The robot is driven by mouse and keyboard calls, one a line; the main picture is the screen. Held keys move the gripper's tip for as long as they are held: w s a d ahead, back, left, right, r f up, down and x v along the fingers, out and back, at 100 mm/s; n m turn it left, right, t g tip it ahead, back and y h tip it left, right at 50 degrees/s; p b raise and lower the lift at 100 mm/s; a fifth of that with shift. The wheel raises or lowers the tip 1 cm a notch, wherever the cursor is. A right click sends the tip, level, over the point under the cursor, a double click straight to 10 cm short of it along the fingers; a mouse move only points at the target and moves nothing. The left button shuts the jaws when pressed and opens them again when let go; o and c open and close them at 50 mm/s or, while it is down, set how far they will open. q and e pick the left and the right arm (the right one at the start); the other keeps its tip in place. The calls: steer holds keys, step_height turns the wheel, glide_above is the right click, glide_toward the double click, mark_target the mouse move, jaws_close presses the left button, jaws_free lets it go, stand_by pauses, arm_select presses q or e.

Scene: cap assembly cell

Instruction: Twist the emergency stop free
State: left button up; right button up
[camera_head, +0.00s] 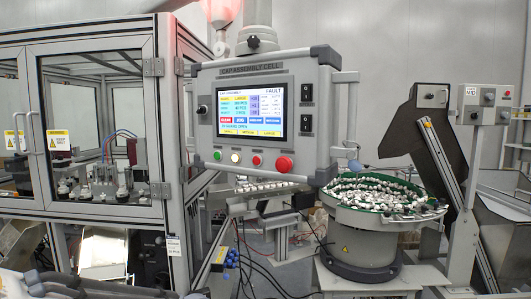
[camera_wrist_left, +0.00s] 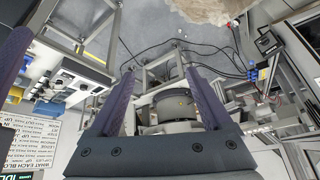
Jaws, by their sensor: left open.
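The emergency stop (camera_head: 284,164) is a large red mushroom button at the lower right of the control panel (camera_head: 220,157) in the head view. A smaller red button (camera_head: 257,160), a white one and a green one sit in a row to its left. The panel screen (camera_head: 239,109) reads FAULT. My left gripper (camera_wrist_left: 162,72) is open and empty in the left wrist view, its two purple fingers spread apart. It is away from the emergency stop, which I cannot make out in that view. My right gripper is in neither view.
A glazed machine enclosure (camera_head: 90,120) stands at the left. A round feeder bowl (camera_head: 372,222) full of small caps stands right of the panel. A post with a small control box (camera_head: 483,105) is farther right. Black cables (camera_head: 262,275) run below the panel.

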arm_select(q)
steer(key=w+r+t+h+p, duration=0.1)
steer(key=w+r+t+p, duration=0.35)
steer(key=w+r, duration=0.75)
steer(key=m+t+h+p, duration=0.1)
steer(key=t+h+p, duration=0.3)
steer(key=t, duration=0.2)
glide_toward(282, 165)
steer(key=p+x, duration=0.1)
steer(key=x, duration=0.3)
steer(key=p+x, duration=0.2)
steer(key=x, duration=0.2)
steer(key=shift+r, duration=0.2)
steer(key=shift+w+d+f+p, duration=0.15)
steer(key=shift+w+d+p, duration=0.1)
steer(key=shift+w+p, duration=0.2)
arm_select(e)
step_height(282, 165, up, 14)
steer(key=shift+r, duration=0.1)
arm_select(q)
jaws_close()
steer(key=shift+m, duration=0.3)
